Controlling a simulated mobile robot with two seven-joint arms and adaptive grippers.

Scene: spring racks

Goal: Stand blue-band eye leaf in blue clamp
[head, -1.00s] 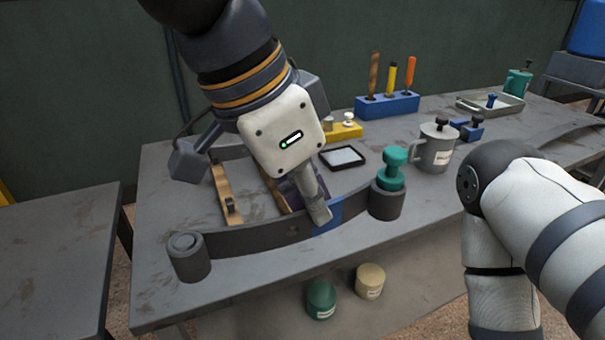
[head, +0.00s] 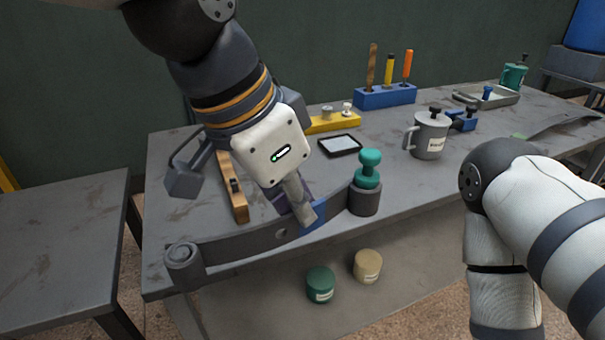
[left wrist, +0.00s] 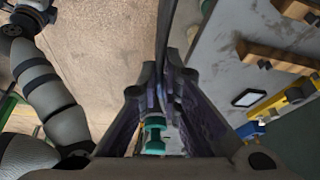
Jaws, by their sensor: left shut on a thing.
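The blue-band eye leaf is a long dark curved strip (head: 243,246) with a round eye at each end, lying across the front of the table in the head view. Its blue band (head: 318,222) is beside my left fingertips. My left gripper (head: 306,216) is shut on the leaf near this band. A green knobbed piece (head: 368,165) sits at the right eye. In the left wrist view the leaf (left wrist: 165,45) is edge-on between the fingers. The blue clamp (head: 463,122), a small blue block with a dark knob, appears beyond the mug. My right gripper is out of view.
A grey mug (head: 430,138), a yellow clamp (head: 335,122), a black-rimmed tray (head: 340,146) and a blue tool block (head: 386,98) stand behind. A wooden bar (head: 236,195) lies left of my gripper. Green and beige tins (head: 320,284) sit below the front edge.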

